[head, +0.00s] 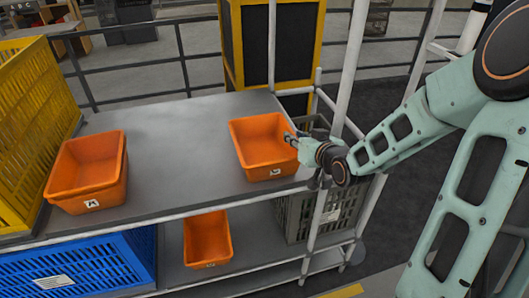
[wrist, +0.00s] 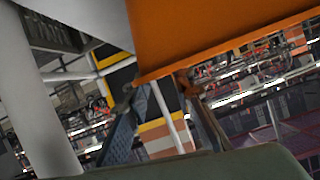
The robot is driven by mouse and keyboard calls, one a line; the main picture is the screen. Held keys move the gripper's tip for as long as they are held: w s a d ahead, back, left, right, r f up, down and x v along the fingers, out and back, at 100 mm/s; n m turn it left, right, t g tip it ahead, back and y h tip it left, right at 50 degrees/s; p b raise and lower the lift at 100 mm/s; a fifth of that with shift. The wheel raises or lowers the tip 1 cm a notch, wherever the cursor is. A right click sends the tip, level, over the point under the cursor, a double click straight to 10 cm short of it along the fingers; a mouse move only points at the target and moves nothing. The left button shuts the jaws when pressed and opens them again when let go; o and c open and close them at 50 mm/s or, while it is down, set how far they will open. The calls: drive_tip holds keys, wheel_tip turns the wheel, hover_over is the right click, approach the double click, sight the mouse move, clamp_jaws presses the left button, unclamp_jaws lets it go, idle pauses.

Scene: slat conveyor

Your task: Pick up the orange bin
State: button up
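An orange bin (head: 262,145) stands upright at the right end of the upper grey shelf, empty, with a small label on its front. My gripper (head: 291,139) is at this bin's right rim, reaching in from the right. In the wrist view the orange bin (wrist: 215,35) fills the top, and my gripper's two fingers (wrist: 168,98) show apart below its edge. Whether they touch the rim I cannot tell. A second orange bin (head: 88,172) sits at the left of the upper shelf, and a third (head: 207,240) on the lower shelf.
The grey upper shelf (head: 180,145) is clear between the two orange bins. A yellow crate (head: 35,125) stands at the far left, a blue crate (head: 75,268) and a grey crate (head: 340,205) below. White rack posts (head: 350,60) stand close to my arm.

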sight(289, 131)
drive_tip(key=x, duration=0.5)
drive_tip(key=shift+d+f, duration=0.1)
drive_tip(key=shift+f, duration=0.05)
clamp_jaws()
